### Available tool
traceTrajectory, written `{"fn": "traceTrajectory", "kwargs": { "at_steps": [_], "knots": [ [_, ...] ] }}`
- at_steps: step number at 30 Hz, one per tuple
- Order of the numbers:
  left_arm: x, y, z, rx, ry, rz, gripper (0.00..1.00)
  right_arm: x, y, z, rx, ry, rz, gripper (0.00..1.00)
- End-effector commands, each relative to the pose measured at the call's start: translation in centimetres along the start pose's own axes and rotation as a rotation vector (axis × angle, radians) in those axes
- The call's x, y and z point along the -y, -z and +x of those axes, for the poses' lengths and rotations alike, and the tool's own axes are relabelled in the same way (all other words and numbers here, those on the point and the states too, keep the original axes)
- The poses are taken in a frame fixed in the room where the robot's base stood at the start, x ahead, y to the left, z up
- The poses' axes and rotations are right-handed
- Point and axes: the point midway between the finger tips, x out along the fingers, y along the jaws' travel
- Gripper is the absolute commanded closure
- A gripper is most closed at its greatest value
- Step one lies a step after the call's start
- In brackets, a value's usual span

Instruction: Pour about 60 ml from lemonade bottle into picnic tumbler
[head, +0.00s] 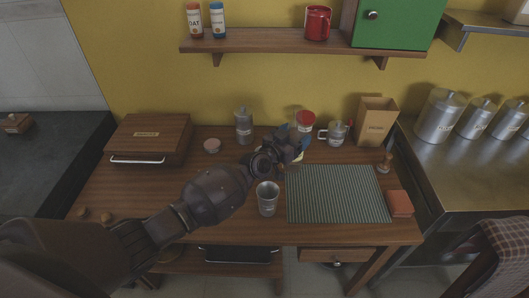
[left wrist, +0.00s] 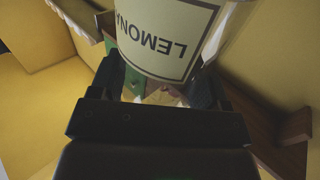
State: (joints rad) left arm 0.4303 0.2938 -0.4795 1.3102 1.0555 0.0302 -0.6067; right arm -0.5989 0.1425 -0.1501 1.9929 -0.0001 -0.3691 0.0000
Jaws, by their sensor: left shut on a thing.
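The lemonade bottle (head: 305,118) has a red cap and a pale body; it is at the back middle of the wooden table, partly hidden by my left gripper (head: 296,143). In the left wrist view its white label (left wrist: 165,35), reading "LEMONA", shows upside down between the fingers. My left gripper is shut on the bottle. I cannot tell whether the bottle is clear of the table. The picnic tumbler (head: 268,200), a grey metal-looking cup, stands upright in front of the gripper, left of the striped mat. Its opening faces up and I see no liquid in it. My right gripper is not in view.
The green striped mat (head: 337,193) is bare. A shelf (head: 260,41) hangs above.

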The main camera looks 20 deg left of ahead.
Motion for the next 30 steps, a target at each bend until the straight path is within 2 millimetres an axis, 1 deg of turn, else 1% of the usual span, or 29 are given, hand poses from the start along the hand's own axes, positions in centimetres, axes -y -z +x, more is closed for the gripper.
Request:
{"fn": "traceTrajectory", "kwargs": {
  "at_steps": [6, 11, 30],
  "knots": [
    [0.0, 0.1, 0.0, -0.002, 0.0, 0.0, 0.64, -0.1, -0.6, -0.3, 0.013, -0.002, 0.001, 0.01],
    [0.0, 0.1, 0.0, -0.002, 0.0, 0.0, 0.64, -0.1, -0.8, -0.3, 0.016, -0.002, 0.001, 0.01],
    [0.0, 0.1, 0.0, -0.002, 0.0, 0.0, 0.64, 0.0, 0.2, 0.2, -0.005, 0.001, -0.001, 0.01]
  ]
}}
